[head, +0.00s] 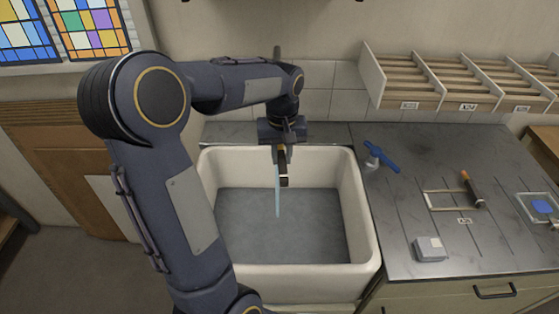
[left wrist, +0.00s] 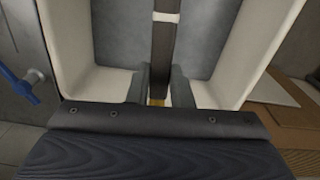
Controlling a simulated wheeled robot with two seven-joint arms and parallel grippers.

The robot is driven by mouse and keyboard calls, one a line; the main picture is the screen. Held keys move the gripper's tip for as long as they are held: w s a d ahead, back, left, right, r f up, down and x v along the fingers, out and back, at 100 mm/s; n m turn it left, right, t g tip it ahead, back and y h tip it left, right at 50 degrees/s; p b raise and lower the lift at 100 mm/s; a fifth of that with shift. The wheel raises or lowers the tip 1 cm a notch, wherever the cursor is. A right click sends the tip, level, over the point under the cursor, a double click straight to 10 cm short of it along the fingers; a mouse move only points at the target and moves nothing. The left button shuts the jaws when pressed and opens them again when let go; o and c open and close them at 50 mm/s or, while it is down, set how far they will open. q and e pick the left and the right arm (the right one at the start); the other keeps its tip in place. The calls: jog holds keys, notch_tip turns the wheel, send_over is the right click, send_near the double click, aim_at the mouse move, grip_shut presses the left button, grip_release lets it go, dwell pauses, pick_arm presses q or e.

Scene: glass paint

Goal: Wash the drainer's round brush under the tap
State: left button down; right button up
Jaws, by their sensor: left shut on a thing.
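My left gripper (head: 282,158) is over the white sink and points down into it. It is shut on a slim dark brush (left wrist: 162,50) with a pale band; its far end runs out of the top of the left wrist view. The fingers (left wrist: 157,95) close on both sides of it, with a yellowish part between them. In the head view the brush's dark lower end (head: 284,183) shows below the fingers. A thin pale-blue stream of water (head: 277,195) falls beside it; I cannot tell whether they touch. The tap's spout is mostly hidden behind my arm. My right gripper is not in view.
The sink's rim (head: 368,230) surrounds a grey basin floor. A blue lever (head: 381,156) stands right of the sink. On the grey drainer lie another dark-handled tool (head: 472,190) with an orange end, a small grey block (head: 430,249) and a tray (head: 537,207) with blue in it.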

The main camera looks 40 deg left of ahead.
pick_arm(q)
jog(key=shift+w, duration=0.25)
jog(key=shift+s, duration=0.15)
jog(key=shift+s, duration=0.45)
jog(key=shift+w, duration=0.2)
jog(key=shift+w, duration=0.45)
jog(key=shift+s, duration=0.2)
jog(key=shift+s, duration=0.45)
